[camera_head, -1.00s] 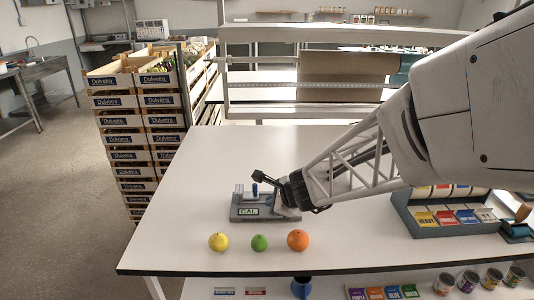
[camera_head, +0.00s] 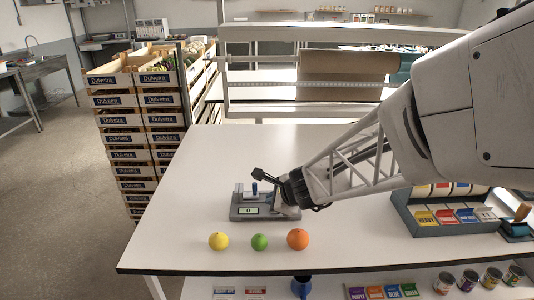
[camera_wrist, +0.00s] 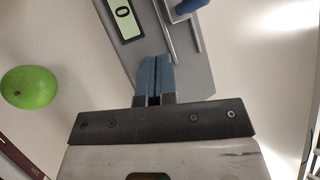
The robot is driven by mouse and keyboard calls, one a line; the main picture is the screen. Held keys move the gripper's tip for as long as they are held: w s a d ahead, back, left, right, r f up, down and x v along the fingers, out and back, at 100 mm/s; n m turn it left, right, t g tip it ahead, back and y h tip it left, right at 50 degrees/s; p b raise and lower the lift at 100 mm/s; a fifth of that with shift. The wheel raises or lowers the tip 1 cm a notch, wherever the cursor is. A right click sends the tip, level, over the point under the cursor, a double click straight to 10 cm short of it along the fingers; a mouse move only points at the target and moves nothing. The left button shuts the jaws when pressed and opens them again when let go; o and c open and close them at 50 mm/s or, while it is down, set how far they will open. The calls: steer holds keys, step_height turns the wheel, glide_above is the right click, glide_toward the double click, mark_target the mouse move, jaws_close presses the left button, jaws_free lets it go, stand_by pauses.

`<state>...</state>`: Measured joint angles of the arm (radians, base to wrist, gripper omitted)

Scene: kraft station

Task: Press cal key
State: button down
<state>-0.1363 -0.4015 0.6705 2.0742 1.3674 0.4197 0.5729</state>
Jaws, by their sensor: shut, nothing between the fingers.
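A grey device (camera_head: 262,213) with a small lit display (camera_head: 248,211) stands on the white table. The display reads "0", and it also shows in the wrist view (camera_wrist: 125,17). A blue knob (camera_head: 255,189) stands up on the device, seen too in the wrist view (camera_wrist: 188,6). My gripper (camera_wrist: 155,62) is shut and empty, its blue-grey fingertips together over the device's grey surface beside the display. Whether the fingertips touch the surface I cannot tell. The key under or near them is hidden. In the head view my wrist covers the device's right side.
A yellow ball-like fruit (camera_head: 218,241), a green one (camera_head: 259,242) and an orange one (camera_head: 298,239) lie along the table front. A grey rack of coloured packets (camera_head: 450,215) stands at the right. The table's left part is clear.

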steer(key=shift+r, duration=0.45)
steer(key=shift+r, duration=0.15)
steer(key=shift+r, duration=2.4)
steer(key=shift+s, duration=0.1)
steer(key=shift+s+r+n, duration=0.15)
steer(key=shift+n, duration=0.15)
steer(key=s+d+r+n+g+h, duration=0.1)
steer(key=s+d+n+h, duration=0.1)
steer(key=s+d+n, duration=0.3)
steer(key=s+d+r+n+g+h, duration=0.1)
steer(key=s+d+n, duration=0.4)
steer(key=s, duration=0.8)
steer(key=s+d+r+n+g+h, duration=0.2)
steer(key=s+d+n, duration=0.3)
steer(key=s+n, duration=0.3)
steer(key=shift+s+d+r+h, duration=0.2)
steer(key=shift+s+r+h, duration=0.45)
steer(key=shift+s, duration=0.2)
